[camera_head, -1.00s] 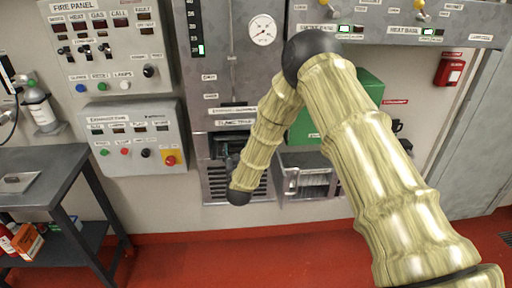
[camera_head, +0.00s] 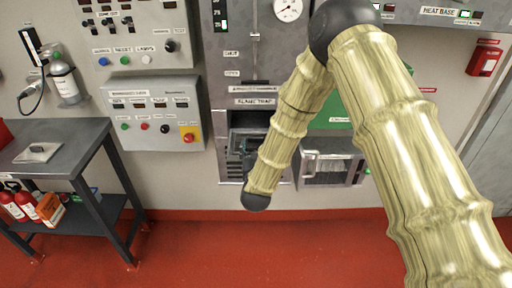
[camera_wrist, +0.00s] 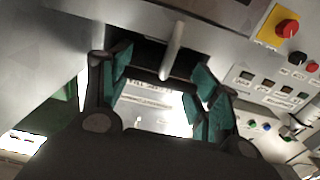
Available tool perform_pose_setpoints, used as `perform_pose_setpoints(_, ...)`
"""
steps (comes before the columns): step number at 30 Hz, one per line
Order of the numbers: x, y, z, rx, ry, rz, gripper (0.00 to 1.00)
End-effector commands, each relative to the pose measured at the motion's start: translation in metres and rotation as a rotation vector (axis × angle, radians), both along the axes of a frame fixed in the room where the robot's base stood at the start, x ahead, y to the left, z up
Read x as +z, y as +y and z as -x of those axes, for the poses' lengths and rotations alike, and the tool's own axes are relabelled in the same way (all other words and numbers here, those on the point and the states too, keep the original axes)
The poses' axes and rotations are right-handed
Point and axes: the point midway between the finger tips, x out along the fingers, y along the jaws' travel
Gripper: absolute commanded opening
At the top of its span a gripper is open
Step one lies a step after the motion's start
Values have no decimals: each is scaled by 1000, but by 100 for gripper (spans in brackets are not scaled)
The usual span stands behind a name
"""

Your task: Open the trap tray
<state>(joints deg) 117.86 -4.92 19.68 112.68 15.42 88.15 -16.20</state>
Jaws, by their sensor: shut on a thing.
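The trap tray (camera_head: 236,141) sits in the grey cabinet under the "FLAME TRAP" label, with a dark recess around it. My arm hides much of its front. My gripper (camera_head: 247,160) is at the tray's front in the head view, small and partly covered by my arm. A dark gap shows behind the bar. How far the tray stands out is hard to tell.
A control box (camera_head: 153,116) with a red stop button is left of the tray. A metal box with a window (camera_head: 332,168) is to its right. A dark bench (camera_head: 75,135) stands at the left. The red floor (camera_head: 190,250) before the cabinet is clear.

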Motion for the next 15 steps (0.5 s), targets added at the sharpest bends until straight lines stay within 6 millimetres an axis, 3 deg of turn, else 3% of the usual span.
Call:
perform_pose_setpoints(2,0,0,0,0,0,-1,18)
perform_pose_setpoints(3,0,0,0,0,0,-1,63)
perform_pose_setpoints(6,0,0,0,0,0,-1,81)
perform_pose_setpoints(15,0,-1,0,0,0,-1,84)
